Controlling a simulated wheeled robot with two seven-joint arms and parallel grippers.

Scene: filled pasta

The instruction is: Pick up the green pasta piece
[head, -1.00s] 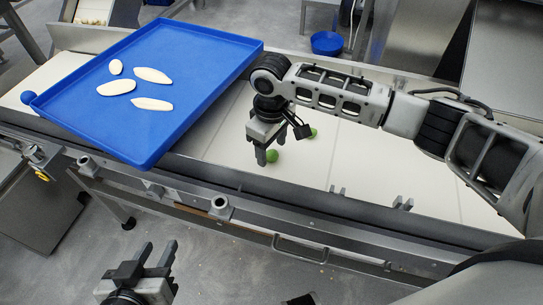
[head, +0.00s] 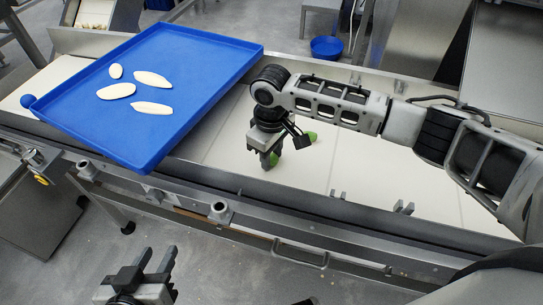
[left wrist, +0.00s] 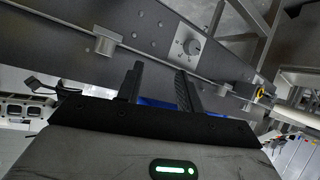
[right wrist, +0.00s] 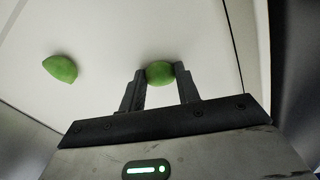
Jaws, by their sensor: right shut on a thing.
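One green pasta piece (right wrist: 160,73) is between the fingers of my right gripper (right wrist: 162,88), which is shut on it just at the belt surface; in the head view this piece (head: 274,159) is partly hidden by the fingers. A second green pasta piece (right wrist: 60,68) lies apart on the white belt, and in the head view it (head: 312,136) shows behind my right gripper (head: 269,160). My left gripper (head: 157,258) is open and empty, low in front of the conveyor. Its spread fingers also show in the left wrist view (left wrist: 160,85).
A blue tray (head: 190,125) with several pale pasta pieces (head: 152,79) rests across the left of the conveyor. The white belt (head: 365,165) is free to the right. A metal rail (head: 300,210) runs along the front. A blue bowl (head: 327,47) is behind.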

